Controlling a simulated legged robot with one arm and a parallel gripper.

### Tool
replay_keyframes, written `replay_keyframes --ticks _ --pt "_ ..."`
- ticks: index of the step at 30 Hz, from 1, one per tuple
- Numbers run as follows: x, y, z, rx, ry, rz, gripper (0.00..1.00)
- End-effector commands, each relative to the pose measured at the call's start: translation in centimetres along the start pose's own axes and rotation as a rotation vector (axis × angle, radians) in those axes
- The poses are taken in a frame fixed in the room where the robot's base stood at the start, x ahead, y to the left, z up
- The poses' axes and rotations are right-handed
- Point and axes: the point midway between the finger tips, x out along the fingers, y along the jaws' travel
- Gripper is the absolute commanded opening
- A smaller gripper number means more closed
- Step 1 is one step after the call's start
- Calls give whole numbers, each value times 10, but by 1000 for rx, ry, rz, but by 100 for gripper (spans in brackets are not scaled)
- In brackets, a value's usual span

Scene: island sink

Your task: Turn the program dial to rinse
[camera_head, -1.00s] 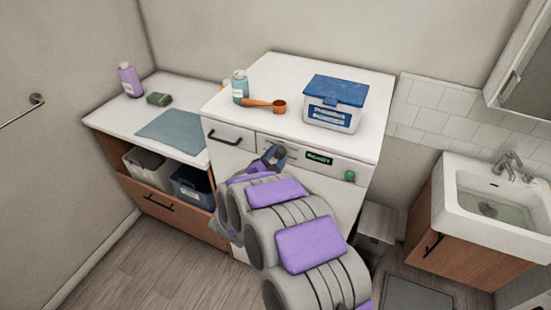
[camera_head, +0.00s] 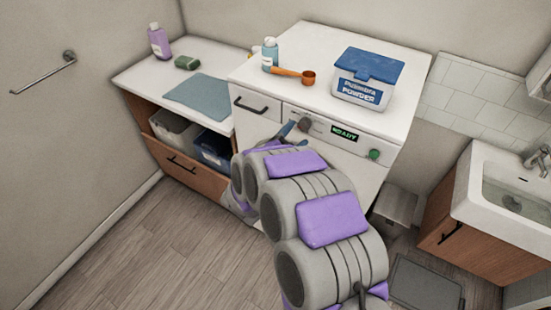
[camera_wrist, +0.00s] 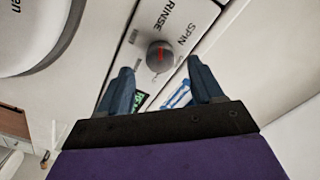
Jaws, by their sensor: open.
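The program dial (camera_head: 305,125) is a round dark grey knob on the white washer's front panel, left of the green READY display (camera_head: 345,134). In the wrist view the dial (camera_wrist: 160,56) carries a red pointer line, with the words RINSE (camera_wrist: 172,18) and SPIN (camera_wrist: 187,36) printed beside it. The line runs roughly up and down in that picture; I cannot tell exactly which word it points at. My gripper (camera_wrist: 163,76) is open, its two blue fingers apart and empty, with the dial ahead of the gap between them. In the head view my gripper (camera_head: 288,130) is just left of the dial.
A green button (camera_head: 374,155) is right of the display. A drawer handle (camera_head: 250,107) is at the panel's left. A sink (camera_head: 510,195) is at right.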

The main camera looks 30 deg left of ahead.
Motion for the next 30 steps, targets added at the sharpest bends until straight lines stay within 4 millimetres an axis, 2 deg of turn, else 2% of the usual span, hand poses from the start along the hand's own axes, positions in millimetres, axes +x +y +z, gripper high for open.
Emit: replay_keyframes --ticks 1,6,15,21,30 --pt "-13 -2 0 0 -3 -1 66" --pt "-52 0 2 -2 -6 0 66" --pt "-108 0 3 -3 -4 2 66" --pt "-128 1 2 -2 -2 2 66" --pt "-134 1 2 -3 0 2 66"
